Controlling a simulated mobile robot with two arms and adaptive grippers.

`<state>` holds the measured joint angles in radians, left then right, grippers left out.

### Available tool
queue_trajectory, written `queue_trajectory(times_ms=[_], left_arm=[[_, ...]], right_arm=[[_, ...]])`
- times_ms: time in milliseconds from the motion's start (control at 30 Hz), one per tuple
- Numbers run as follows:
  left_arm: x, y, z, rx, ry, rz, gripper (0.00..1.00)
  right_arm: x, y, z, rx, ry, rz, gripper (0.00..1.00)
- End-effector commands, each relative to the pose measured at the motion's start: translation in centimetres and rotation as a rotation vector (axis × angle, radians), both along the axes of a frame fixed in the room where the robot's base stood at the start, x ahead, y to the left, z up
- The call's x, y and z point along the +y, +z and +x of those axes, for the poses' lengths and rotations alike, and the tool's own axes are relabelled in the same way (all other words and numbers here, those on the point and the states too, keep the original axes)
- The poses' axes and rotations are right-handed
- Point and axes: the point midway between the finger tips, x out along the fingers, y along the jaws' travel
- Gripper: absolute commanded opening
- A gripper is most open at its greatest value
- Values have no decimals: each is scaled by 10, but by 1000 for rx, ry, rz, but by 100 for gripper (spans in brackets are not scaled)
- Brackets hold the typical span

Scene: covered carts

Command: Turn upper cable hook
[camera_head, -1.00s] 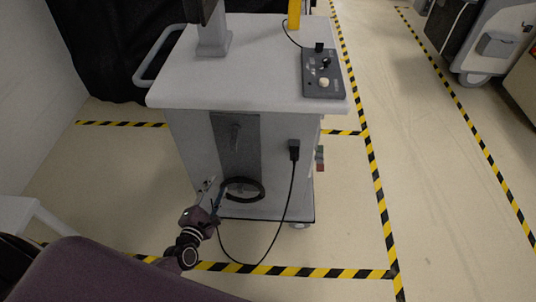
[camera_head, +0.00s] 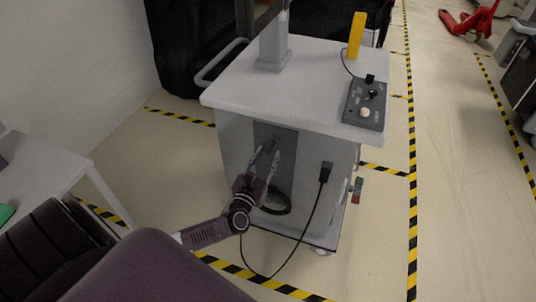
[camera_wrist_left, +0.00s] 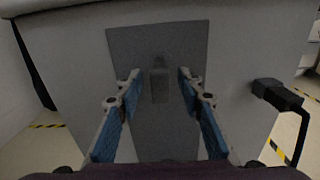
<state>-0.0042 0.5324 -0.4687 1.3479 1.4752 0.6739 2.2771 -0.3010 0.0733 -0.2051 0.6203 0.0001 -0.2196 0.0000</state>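The upper cable hook (camera_wrist_left: 160,86) is a small dark grey upright piece on the dark panel (camera_wrist_left: 185,40) on the cart's side. In the left wrist view it appears between the two fingers of my left gripper (camera_wrist_left: 160,78). The fingers are spread wide, with blue inner pads, and a gap shows on each side of the hook. In the head view my left gripper (camera_head: 264,160) is in front of the panel and partly hides the hook. I cannot tell how far the fingertips are from the panel. My right gripper is not in view.
The white cart (camera_head: 300,85) carries a control box (camera_head: 366,104) and a yellow post (camera_head: 356,35). A black cable coil (camera_head: 277,203) is low on the panel. A plugged black cable (camera_head: 325,173) hangs right of it. A white table (camera_head: 35,175) stands at left.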

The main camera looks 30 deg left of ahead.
Motion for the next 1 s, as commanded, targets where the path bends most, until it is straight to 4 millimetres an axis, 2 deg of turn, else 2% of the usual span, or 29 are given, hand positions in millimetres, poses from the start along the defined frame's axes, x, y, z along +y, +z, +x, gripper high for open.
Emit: queue_trajectory(times_ms=[200, 400, 700, 1000], left_arm=[[2, 0, 8, 1, 0, 1, 35], [2, 0, 8, 1, -1, 1, 34], [2, 0, 8, 1, 0, 1, 1], [2, 0, 7, 5, 0, 16, 0]], right_arm=[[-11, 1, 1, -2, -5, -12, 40], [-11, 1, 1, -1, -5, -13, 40], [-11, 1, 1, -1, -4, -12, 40], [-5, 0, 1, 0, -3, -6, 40]])
